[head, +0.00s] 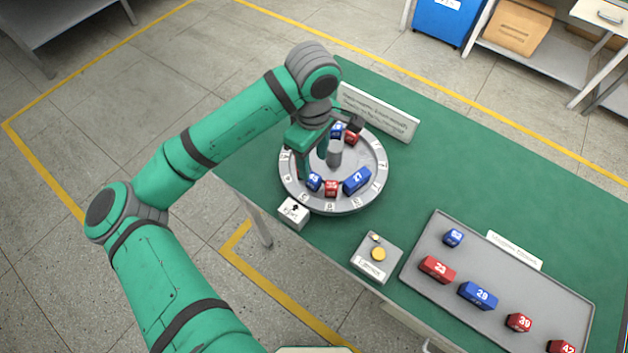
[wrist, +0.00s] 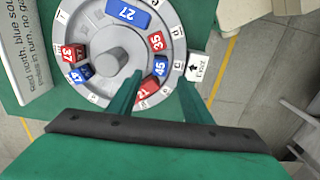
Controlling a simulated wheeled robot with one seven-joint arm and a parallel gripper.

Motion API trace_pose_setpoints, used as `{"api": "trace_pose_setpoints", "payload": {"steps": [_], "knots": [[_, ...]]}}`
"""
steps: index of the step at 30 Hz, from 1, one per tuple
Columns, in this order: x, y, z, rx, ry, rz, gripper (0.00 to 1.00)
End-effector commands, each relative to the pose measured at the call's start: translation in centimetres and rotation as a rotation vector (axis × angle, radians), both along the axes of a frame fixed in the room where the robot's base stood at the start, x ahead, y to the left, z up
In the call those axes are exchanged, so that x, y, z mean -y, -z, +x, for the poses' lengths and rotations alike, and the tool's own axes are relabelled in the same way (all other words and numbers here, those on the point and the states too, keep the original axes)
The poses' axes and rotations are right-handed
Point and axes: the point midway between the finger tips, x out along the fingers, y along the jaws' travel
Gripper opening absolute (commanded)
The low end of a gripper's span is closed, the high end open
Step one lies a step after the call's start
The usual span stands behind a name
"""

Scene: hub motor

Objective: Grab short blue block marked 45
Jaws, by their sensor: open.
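The short blue block marked 45 (head: 314,182) sits on the near left side of the grey round turntable (head: 335,208). In the wrist view this block (wrist: 161,66) lies between a red block marked 35 (wrist: 156,42) and a red block marked 21 (wrist: 147,91). My gripper (head: 313,168) is open and empty over the turntable, close to block 45. In the wrist view the fingertips of my gripper (wrist: 160,78) point toward block 45, one on each side. I cannot tell how high they are above it.
A long blue block marked 27 (head: 357,181) is also on the turntable, with more blocks on its far side. A central post (head: 335,155) stands there.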

Motion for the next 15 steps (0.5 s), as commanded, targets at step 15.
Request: {"api": "trace_pose_setpoints", "payload": {"steps": [15], "knots": [[-0.2,5.3,-0.1,-0.001,-0.002,0.000,0.45]]}}
